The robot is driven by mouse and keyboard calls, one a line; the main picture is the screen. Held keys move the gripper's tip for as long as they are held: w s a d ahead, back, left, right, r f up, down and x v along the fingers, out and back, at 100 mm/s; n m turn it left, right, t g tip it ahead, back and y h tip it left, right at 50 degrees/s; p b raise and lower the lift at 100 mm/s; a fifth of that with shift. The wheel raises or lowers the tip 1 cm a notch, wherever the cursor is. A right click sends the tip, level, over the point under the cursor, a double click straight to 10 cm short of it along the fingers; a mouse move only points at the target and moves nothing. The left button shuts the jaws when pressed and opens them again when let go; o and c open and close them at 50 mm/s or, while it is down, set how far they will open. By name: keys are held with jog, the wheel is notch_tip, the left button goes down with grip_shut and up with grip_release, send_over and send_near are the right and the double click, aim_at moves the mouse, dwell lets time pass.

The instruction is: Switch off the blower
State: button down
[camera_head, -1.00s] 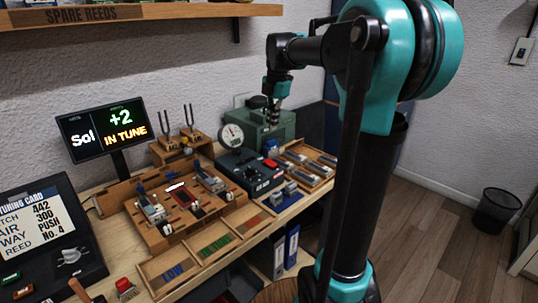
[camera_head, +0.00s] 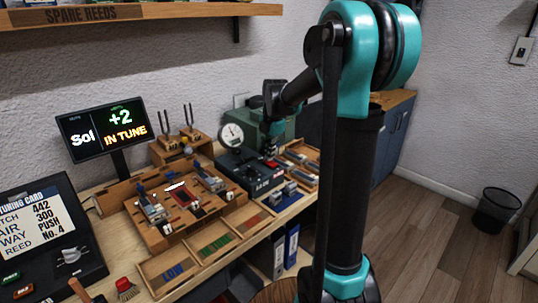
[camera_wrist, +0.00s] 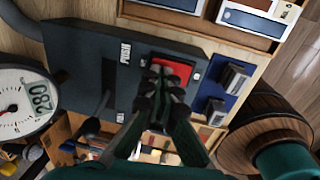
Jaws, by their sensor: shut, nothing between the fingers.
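The dark control box (camera_head: 247,176) stands on the bench beside a round gauge (camera_head: 231,136), with a green machine (camera_head: 290,132) behind it. In the wrist view the box (camera_wrist: 85,65) has a PUSH label (camera_wrist: 125,53), a dark slot and a red switch (camera_wrist: 184,70). The red switch also shows small in the head view (camera_head: 271,164). My gripper (camera_wrist: 163,82) is shut and empty, pointing down over the red switch and hiding part of it. I cannot tell whether the fingertips touch it. In the head view my gripper (camera_head: 270,152) is just above the box.
A wooden action tray (camera_head: 160,238) lies left of the box, and a wooden parts tray (camera_head: 312,158) right of it. Two small metal blocks (camera_wrist: 232,80) on a blue strip sit close to the switch. A tuning display (camera_head: 103,130) stands at the back left.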

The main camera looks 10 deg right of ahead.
jog(key=shift+w+a+f, duration=0.1)
jog(key=shift+w+f, duration=0.05)
jog(key=shift+f, duration=0.2)
dwell(0.4)
jog(key=shift+s+d+r, duration=0.2)
jog(key=shift+s+d, duration=0.25)
jog(key=shift+s, duration=0.2)
